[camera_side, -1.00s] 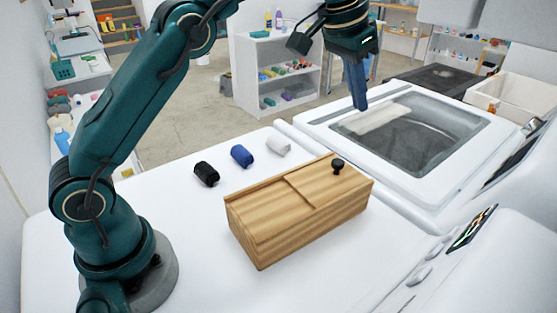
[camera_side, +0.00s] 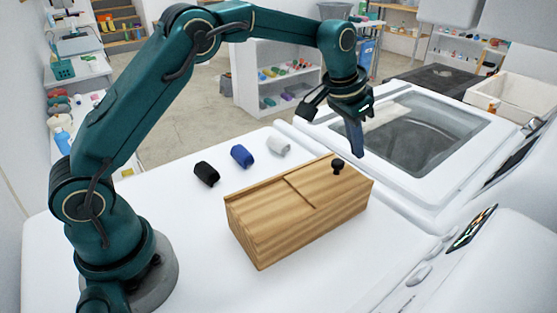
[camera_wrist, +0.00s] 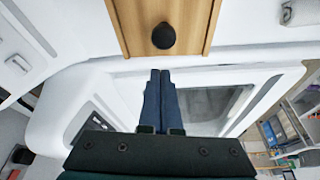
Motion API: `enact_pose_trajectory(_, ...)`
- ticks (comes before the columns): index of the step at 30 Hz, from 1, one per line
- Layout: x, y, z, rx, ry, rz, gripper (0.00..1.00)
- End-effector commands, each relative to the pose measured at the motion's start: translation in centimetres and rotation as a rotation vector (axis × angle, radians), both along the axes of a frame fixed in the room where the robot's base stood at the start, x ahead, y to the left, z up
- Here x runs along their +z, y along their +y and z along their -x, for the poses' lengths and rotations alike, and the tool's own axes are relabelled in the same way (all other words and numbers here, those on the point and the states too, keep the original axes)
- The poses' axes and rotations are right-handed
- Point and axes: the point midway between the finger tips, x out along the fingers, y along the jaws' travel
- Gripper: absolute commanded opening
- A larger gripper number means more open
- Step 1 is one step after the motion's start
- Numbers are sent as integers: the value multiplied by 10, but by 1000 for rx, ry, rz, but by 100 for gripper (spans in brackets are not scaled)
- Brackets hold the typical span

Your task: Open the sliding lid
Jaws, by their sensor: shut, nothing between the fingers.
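The wooden box (camera_side: 300,226) sits on the white surface, with its sliding lid (camera_side: 324,183) on top. A round black knob (camera_side: 338,166) stands on the lid near its right end; it also shows in the wrist view (camera_wrist: 164,36). In the lid's top, a step line runs across near the middle. My gripper (camera_side: 358,155) points down with its blue fingers shut and empty, a little beyond and above the right end of the box. In the wrist view the fingertips (camera_wrist: 160,72) are just below the knob, apart from it.
A black roll (camera_side: 206,174), a blue roll (camera_side: 242,156) and a white roll (camera_side: 279,145) lie behind the box. A washing machine with a glass lid (camera_side: 430,130) stands to the right. The white surface left of the box is clear.

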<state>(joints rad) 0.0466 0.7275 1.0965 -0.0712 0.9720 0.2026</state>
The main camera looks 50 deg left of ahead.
Motion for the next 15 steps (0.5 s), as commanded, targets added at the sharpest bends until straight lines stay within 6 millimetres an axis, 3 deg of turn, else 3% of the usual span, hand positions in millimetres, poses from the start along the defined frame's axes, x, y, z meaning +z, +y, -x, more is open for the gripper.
enact_pose_trajectory(15,-3,5,20,0,0,0,0)
